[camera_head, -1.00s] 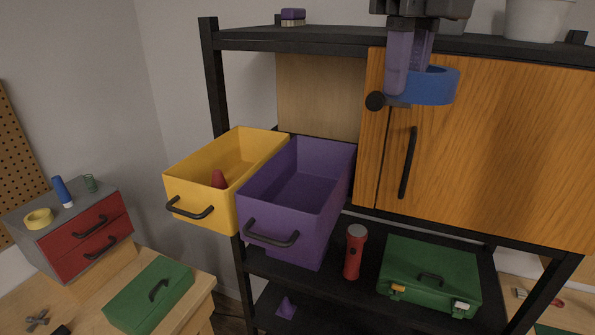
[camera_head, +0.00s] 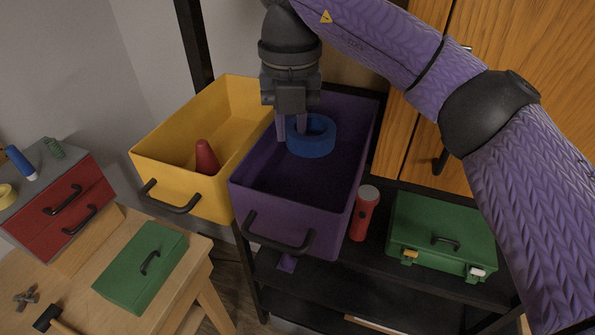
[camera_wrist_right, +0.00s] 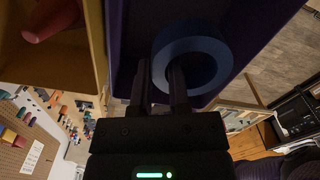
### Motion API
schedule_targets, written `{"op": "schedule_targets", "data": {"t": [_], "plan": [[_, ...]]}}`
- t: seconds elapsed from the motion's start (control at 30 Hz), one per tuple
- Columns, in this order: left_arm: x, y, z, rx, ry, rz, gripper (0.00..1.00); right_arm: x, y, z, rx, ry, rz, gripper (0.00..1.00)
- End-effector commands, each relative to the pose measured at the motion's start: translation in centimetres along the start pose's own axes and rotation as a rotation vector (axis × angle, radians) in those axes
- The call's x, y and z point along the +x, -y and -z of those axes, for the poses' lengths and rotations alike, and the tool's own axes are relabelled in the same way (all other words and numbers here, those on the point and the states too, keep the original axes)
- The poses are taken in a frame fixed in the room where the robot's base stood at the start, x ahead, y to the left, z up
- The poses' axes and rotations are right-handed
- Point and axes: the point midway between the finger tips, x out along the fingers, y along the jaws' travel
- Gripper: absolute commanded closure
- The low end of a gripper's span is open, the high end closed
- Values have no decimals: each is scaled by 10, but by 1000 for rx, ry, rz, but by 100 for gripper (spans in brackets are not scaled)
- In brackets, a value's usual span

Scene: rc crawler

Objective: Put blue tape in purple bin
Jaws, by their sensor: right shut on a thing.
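The blue tape (camera_head: 312,143) is a thick blue ring held at my right gripper (camera_head: 291,136). The gripper points down over the purple bin (camera_head: 262,204), an open drawer-like bin with a dark handle. My right gripper is shut on one side of the ring's wall, with one finger inside the ring. The tape appears at or inside the bin's opening; its exact height above the floor of the bin is hard to tell. In the right wrist view the tape (camera_wrist_right: 192,58) sits at the fingertips (camera_wrist_right: 160,82), in front of the dark purple interior. My left gripper is not in view.
A yellow bin (camera_head: 165,172) with a red cone (camera_head: 206,157) adjoins the purple bin on the left. Wooden cabinet doors (camera_head: 485,95) stand behind my right arm.

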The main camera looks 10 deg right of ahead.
Motion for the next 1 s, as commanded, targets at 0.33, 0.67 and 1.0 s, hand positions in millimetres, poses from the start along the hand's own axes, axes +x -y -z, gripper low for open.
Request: {"op": "schedule_targets", "data": {"t": [0.33,0.67,1.0], "plan": [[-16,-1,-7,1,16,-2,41,66,0,0,3,-2,1,100],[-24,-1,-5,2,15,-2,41,106,0,0,1,1,0,100],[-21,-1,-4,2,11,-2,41,108,0,0,1,0,0,51]]}}
